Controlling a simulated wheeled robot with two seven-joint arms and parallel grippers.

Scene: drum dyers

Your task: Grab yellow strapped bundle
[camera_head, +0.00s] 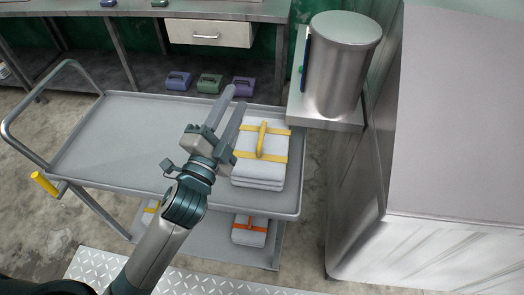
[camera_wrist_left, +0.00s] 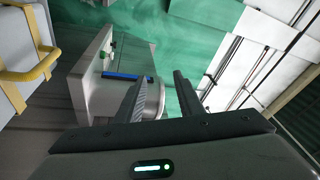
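The yellow strapped bundle (camera_head: 258,170) is a white stack with yellow bands and a raised yellow handle. It lies at the right end of the grey cart's top tray (camera_head: 130,150). My left gripper (camera_head: 232,101) is open and empty, above and just left of the bundle, its two fingers pointing away from me. In the left wrist view, the fingers (camera_wrist_left: 160,92) are apart with nothing between them. The bundle's yellow handle (camera_wrist_left: 45,65) shows at the left edge there. My right gripper is not in view.
An orange-strapped bundle (camera_head: 250,230) lies on the cart's lower shelf, with another yellow-strapped one partly hidden. A metal drum (camera_head: 342,65) stands behind right, near a large metal cabinet (camera_head: 455,110). Small purple and green cases (camera_head: 209,84) sit behind the cart. The tray's left is clear.

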